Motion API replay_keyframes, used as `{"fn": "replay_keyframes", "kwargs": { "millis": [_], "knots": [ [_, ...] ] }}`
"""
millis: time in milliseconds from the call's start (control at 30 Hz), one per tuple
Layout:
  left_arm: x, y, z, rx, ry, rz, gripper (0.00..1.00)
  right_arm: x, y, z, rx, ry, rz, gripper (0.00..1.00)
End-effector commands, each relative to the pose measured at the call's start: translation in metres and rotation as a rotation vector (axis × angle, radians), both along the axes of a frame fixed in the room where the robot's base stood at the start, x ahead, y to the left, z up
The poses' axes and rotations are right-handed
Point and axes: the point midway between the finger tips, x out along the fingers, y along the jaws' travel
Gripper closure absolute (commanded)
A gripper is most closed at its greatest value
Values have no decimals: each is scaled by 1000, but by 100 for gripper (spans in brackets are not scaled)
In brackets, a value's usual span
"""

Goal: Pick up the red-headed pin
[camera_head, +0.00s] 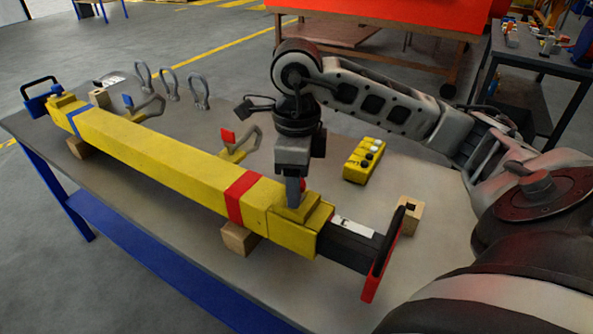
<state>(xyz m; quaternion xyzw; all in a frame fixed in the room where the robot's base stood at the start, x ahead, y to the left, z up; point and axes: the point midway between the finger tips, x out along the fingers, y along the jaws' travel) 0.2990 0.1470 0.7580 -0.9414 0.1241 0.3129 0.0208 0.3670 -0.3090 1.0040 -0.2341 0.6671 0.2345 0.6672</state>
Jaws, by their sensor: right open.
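My right gripper (293,196) points down over the yellow stepped block (297,208) near the right end of the long yellow beam (165,155). Its jaws are open, though seen nearly edge-on. A small red piece (303,184) shows just beside the fingers, mostly hidden by them; it looks like the red pin head, but I cannot tell whether it is between the fingers. The pin's shaft is not visible. My left gripper is not in view.
The beam rests on wooden blocks (240,238) on the grey table (180,245). A yellow button box (364,160) lies right of the gripper.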

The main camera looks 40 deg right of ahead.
Motion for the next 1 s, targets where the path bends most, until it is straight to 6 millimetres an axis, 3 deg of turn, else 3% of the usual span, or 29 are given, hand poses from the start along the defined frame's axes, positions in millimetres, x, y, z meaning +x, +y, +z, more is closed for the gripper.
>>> {"fn": "replay_keyframes", "kwargs": {
  "millis": [100, 367, 500, 533, 1000],
  "knots": [
    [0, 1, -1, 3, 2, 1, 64, 0, 0, -11, 0, 2, -1, 48],
    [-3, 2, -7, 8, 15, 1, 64, 0, -1, -12, -1, -1, -1, 51],
    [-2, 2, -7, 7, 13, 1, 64, 0, -1, -12, -1, -1, -1, 90],
    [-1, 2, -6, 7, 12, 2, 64, 0, -1, -12, -1, -1, -1, 93],
    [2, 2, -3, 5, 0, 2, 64, 1, 0, -5, 0, -2, -1, 93]
  ]
}}
